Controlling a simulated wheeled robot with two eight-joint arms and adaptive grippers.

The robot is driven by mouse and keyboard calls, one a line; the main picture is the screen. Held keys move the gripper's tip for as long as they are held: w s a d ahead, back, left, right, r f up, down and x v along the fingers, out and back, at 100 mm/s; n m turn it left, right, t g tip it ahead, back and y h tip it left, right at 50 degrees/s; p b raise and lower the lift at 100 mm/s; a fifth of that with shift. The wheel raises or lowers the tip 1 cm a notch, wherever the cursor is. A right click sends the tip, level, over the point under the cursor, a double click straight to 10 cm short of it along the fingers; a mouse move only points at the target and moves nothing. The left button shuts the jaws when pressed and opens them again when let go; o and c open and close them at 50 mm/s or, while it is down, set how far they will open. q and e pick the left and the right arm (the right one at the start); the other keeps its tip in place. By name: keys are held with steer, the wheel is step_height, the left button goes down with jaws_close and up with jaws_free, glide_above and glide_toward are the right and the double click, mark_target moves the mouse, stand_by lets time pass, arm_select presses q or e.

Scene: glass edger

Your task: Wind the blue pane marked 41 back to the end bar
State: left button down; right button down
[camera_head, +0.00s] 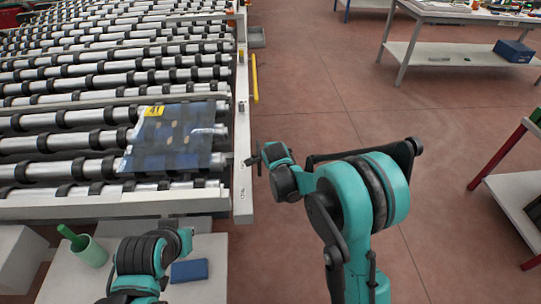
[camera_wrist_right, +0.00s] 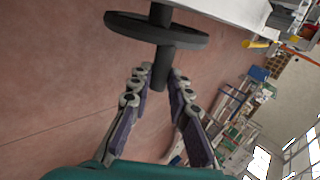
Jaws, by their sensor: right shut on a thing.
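The blue pane (camera_head: 175,150) lies flat on the conveyor's rollers near its right side. Its yellow label (camera_head: 153,111) reads 41 at the far left corner. A pale bar (camera_head: 100,208) crosses the conveyor's near end, with a roller between it and the pane. My right gripper (camera_head: 257,160) is just outside the right rail, level with the pane's near part. In the right wrist view, its fingers (camera_wrist_right: 157,76) are shut on the stub handle (camera_wrist_right: 150,74) of a dark handwheel (camera_wrist_right: 157,28). My left arm shows at the bottom, but its fingers are out of sight.
The conveyor's pale right rail (camera_head: 242,110) carries a yellow bar (camera_head: 254,78). A green cup (camera_head: 88,252) and a blue block (camera_head: 189,271) stand on a pale surface below the near end. A workbench (camera_head: 455,50) stands far right, with open floor between.

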steer(key=shift+s+f+t, duration=0.15)
steer(key=shift+s+t, duration=0.05)
steer(key=shift+t, duration=0.1)
steer(key=c, duration=1.4)
jaws_free()
steer(key=v, duration=1.2)
